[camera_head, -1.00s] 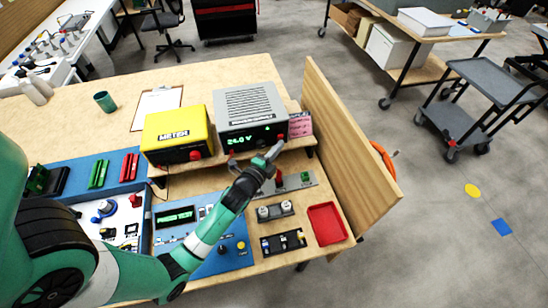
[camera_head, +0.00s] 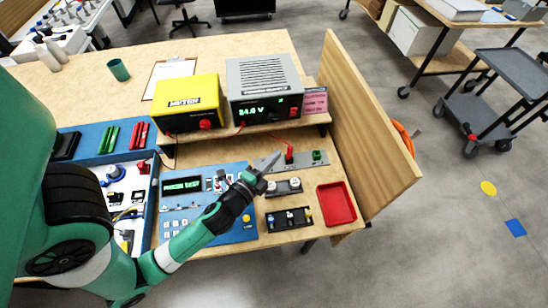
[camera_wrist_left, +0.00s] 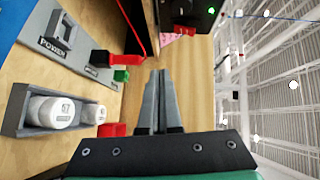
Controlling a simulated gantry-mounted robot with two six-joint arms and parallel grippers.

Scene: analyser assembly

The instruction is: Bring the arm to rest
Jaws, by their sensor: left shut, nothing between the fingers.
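My left gripper (camera_head: 268,163) is shut and empty. In the head view it overlaps the left part of the grey terminal strip (camera_head: 302,159), with the red plug (camera_head: 289,153) just to its right. In the left wrist view the two fingers (camera_wrist_left: 158,85) lie side by side, with wooden surface beyond them. The red plug (camera_wrist_left: 103,58) and green terminal (camera_wrist_left: 121,74) are left of the fingers there, apart from them. A red lead runs from the plug to the grey power supply (camera_head: 262,85), which reads 24.0 V. My right gripper is not in view.
A blue test panel (camera_head: 180,221), a holder with white cylinders (camera_head: 284,188), a black holder (camera_head: 289,219) and a red tray (camera_head: 336,204) are near the gripper. The yellow meter (camera_head: 188,102) stands behind. A wooden side board (camera_head: 365,120) bounds the bench on the right.

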